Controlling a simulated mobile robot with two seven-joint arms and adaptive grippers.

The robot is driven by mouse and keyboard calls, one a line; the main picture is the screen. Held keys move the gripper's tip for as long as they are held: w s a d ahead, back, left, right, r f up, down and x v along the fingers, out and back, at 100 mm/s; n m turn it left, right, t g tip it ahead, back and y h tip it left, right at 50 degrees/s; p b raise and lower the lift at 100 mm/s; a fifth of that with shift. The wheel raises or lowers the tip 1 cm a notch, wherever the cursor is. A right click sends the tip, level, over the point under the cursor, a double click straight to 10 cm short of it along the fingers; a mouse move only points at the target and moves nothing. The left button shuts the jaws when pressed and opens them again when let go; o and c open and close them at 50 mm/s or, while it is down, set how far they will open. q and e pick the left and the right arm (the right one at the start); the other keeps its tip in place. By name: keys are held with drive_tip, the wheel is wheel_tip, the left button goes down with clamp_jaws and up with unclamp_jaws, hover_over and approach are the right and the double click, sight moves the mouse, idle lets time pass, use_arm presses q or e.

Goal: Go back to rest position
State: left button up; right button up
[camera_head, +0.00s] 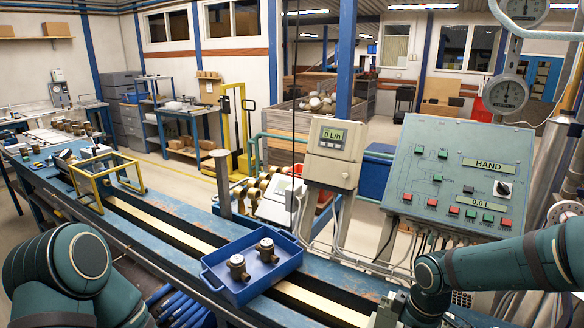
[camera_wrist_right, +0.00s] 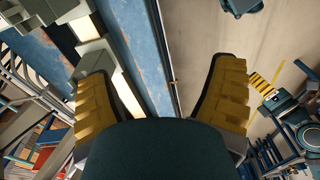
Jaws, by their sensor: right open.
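My right gripper (camera_wrist_right: 162,75) is open in the right wrist view. Its two yellow-padded fingers stand wide apart with nothing between them, above the bench edge and floor. In the head view my right arm comes in from the right, and its wrist is cut off at the bottom edge below the control panel. My left arm fills the bottom left corner of the head view, and its gripper is out of the picture.
A blue tray (camera_head: 222,277) with two brass meters (camera_head: 266,250) sits on the blue bench (camera_head: 177,209). A yellow frame (camera_head: 83,187) stands farther left on the bench. A sloped control panel (camera_head: 430,165) and a display box (camera_head: 334,150) stand behind the bench.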

drive_tip(key=a+f+m+y+b, duration=0.35)
drive_tip(key=a+f, duration=0.55)
drive_tip(key=f, duration=0.5)
use_arm(q)
wheel_tip(320, 180, down, 8)
drive_tip(key=b, duration=0.3)
drive_tip(key=shift+w+d+f, duration=0.2)
drive_tip(key=shift+w, duration=0.2)
use_arm(e)
drive_tip(key=s+a+f+m+t, duration=0.1)
drive_tip(key=s+a+f+m, duration=0.1)
drive_tip(key=s+f+m, duration=0.2)
drive_tip(key=s+a+f+m, duration=0.3)
drive_tip(key=s+f+m, duration=0.1)
drive_tip(key=f, duration=0.5)
drive_tip(key=shift+s+f+m+t+h, duration=0.2)
drive_tip(key=shift+f+m+t+h, duration=0.2)
drive_tip(key=shift+m, duration=0.35)
